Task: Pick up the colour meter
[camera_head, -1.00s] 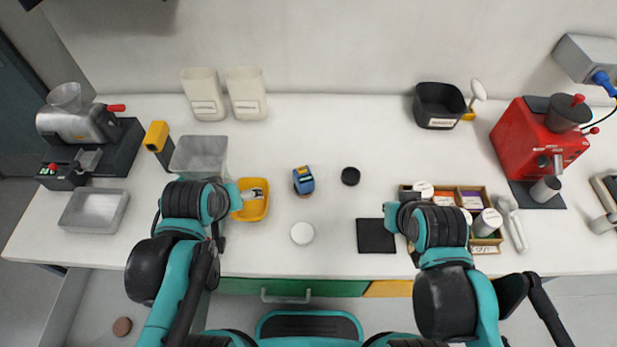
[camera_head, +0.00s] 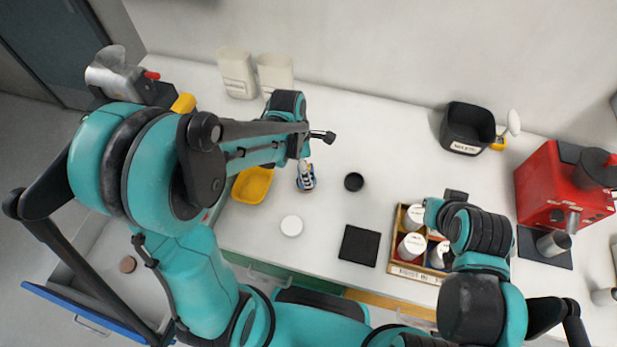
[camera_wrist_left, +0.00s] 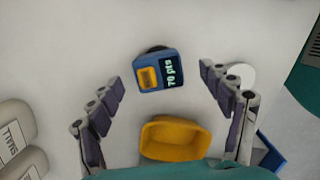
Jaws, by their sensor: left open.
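The colour meter, a small blue device with a yellow panel and a dark display reading "70 pts", stands on the white worktop. It shows in the left wrist view (camera_wrist_left: 158,70) and in the head view (camera_head: 305,178), partly covered by my left arm. My left gripper (camera_wrist_left: 161,78) is open and empty, with its fingers spread on either side of the meter in the left wrist view; contact with it is not visible. In the head view the left fingers are mostly hidden by the arm. My right gripper (camera_head: 436,208) is over the compartment box; its fingers cannot be made out.
A yellow dish (camera_head: 252,186) and a white disc (camera_head: 291,226) lie close to the meter. A black round cap (camera_head: 354,182) and black mat (camera_head: 359,245) are to its right. The compartment box (camera_head: 397,260) holds jars. White canisters (camera_head: 237,75) stand at the back.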

